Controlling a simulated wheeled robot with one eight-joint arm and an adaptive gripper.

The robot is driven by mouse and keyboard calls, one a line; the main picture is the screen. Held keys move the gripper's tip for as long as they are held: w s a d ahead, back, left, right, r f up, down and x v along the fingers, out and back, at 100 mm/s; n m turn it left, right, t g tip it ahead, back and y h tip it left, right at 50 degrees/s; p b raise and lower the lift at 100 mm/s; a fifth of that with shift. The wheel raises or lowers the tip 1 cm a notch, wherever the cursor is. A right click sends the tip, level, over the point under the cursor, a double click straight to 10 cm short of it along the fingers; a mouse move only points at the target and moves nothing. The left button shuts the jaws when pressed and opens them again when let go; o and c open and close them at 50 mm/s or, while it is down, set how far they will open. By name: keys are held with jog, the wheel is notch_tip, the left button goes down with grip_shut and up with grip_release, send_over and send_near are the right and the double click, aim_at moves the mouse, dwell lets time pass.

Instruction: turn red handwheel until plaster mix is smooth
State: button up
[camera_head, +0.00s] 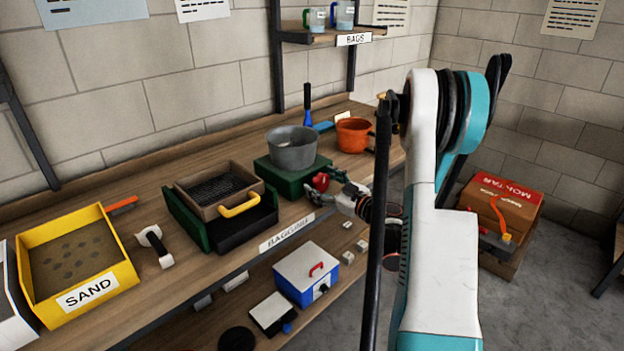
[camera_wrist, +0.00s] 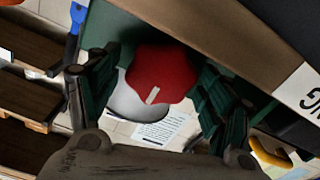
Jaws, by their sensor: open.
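The red handwheel (camera_head: 320,181) is on the front of a green base (camera_head: 283,178). A grey pot (camera_head: 292,154) stands on this base; the state of the plaster mix inside cannot be made out. My gripper (camera_head: 326,186) is at the handwheel, with its dark green fingers spread. In the wrist view the handwheel (camera_wrist: 160,76), with a white mark on its face, lies between the two open fingers of my gripper (camera_wrist: 154,88). Gaps show at both sides, so it is not clasped.
A sieve box (camera_head: 218,188) with a yellow handle stands left of the base. A yellow sand bin (camera_head: 78,262) is further left. A blue box (camera_head: 306,273) is on the lower shelf.

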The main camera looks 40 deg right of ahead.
jog(key=c, duration=1.1)
jog(key=shift+o, duration=0.2)
jog(key=shift+m, duration=0.3)
jog(key=m, duration=0.3)
jog(key=shift+d+m, duration=0.15)
jog(key=shift+m, duration=0.25)
jog(key=shift+d+m, duration=0.15)
jog(key=shift+m, duration=2.15)
